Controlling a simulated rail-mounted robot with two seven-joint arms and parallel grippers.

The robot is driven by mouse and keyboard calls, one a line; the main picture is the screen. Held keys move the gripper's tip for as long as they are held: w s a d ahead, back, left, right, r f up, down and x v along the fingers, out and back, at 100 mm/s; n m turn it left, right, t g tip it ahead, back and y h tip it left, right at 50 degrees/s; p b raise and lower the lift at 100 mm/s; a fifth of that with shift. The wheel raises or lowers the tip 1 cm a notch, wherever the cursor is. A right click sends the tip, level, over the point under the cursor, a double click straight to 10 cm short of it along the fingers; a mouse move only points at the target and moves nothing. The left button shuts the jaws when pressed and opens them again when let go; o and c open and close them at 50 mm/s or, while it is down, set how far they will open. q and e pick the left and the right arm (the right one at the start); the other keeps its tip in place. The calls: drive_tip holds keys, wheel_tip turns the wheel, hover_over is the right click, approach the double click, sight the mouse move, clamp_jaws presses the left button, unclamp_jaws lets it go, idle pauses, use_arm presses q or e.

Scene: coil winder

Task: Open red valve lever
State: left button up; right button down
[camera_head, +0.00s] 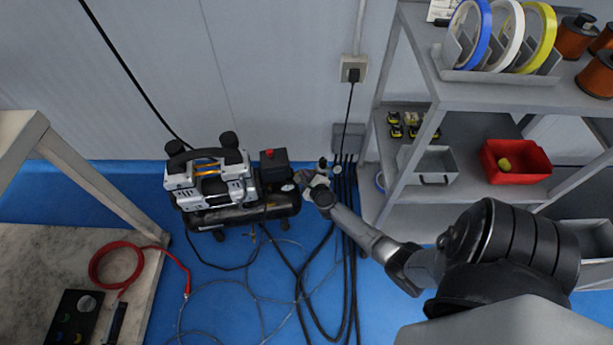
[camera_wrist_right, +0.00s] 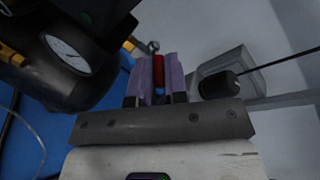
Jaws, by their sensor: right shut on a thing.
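The red valve lever (camera_wrist_right: 158,70) is upright in the right wrist view, between the two purplish fingers of my right gripper (camera_wrist_right: 155,76). The fingers are shut on it and cover its sides. A metal fitting (camera_wrist_right: 153,46) shows just beyond it. In the head view my right gripper (camera_head: 304,181) is at the right end of the air compressor (camera_head: 213,185), by the wall. The lever cannot be made out there. My left gripper is not in view.
A pressure gauge (camera_wrist_right: 68,55) and dark tank are close left of my right gripper. A wall box with a plug (camera_wrist_right: 218,84) is on the right. Black hoses (camera_head: 347,240) run down the floor beside the gripper. A grey shelf (camera_head: 445,140) stands to the right.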

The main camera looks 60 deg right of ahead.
drive_tip(key=shift+f, duration=0.1)
drive_tip(key=c, duration=1.4)
unclamp_jaws()
drive_tip(key=p+v, duration=0.5)
drive_tip(key=v, duration=0.9)
drive_tip(key=shift+d, duration=0.15)
